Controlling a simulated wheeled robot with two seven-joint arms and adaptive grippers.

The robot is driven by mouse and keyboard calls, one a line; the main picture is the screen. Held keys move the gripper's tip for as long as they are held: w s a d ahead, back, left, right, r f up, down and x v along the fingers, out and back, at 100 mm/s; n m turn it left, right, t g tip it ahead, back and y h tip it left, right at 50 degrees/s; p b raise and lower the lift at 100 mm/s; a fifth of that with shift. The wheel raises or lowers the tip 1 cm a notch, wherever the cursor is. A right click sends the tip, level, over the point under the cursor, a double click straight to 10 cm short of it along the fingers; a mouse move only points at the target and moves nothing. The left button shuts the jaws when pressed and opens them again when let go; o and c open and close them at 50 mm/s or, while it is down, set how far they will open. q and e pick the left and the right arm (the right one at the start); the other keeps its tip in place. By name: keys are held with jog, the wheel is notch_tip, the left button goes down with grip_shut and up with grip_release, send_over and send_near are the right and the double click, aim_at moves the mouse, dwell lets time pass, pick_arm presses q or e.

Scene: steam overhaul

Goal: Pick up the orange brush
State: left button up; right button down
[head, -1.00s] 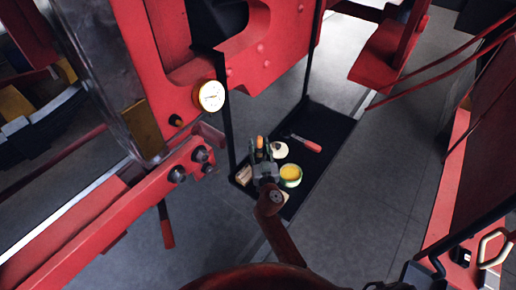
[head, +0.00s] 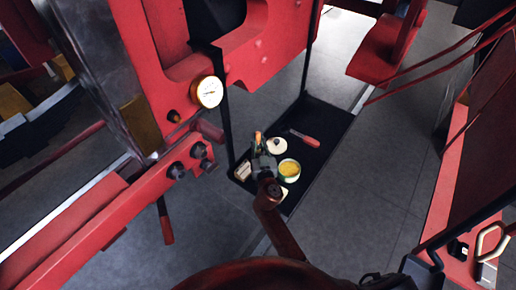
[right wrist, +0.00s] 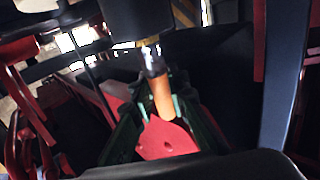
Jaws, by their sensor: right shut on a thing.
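The orange brush (head: 258,136) shows as a small upright orange tip at the left part of the black tray (head: 325,165). My right gripper (head: 257,146) is at the brush, with its fingers closed around it. In the right wrist view the orange handle (right wrist: 162,97) stands between the dark green fingers, its pale metal end pointing up the picture. The lower part of the brush is hidden by the gripper. I cannot tell whether the brush is clear of the tray. My left gripper is not in view.
Close by on the tray are a white lid-like piece (head: 277,147), a tin with yellow contents (head: 289,170), a red-handled tool (head: 304,138) and a beige block (head: 243,171). A thin black post and red machinery with a gauge (head: 208,92) stand left of the tray.

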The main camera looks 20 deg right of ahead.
jog(key=shift+r, duration=0.3)
notch_tip(320, 180, up, 8)
jog(key=p, duration=0.2)
jog(key=shift+r+p, duration=0.25)
jog(key=shift+p, duration=0.15)
jog(key=shift+r, duration=0.5)
dwell(1.0)
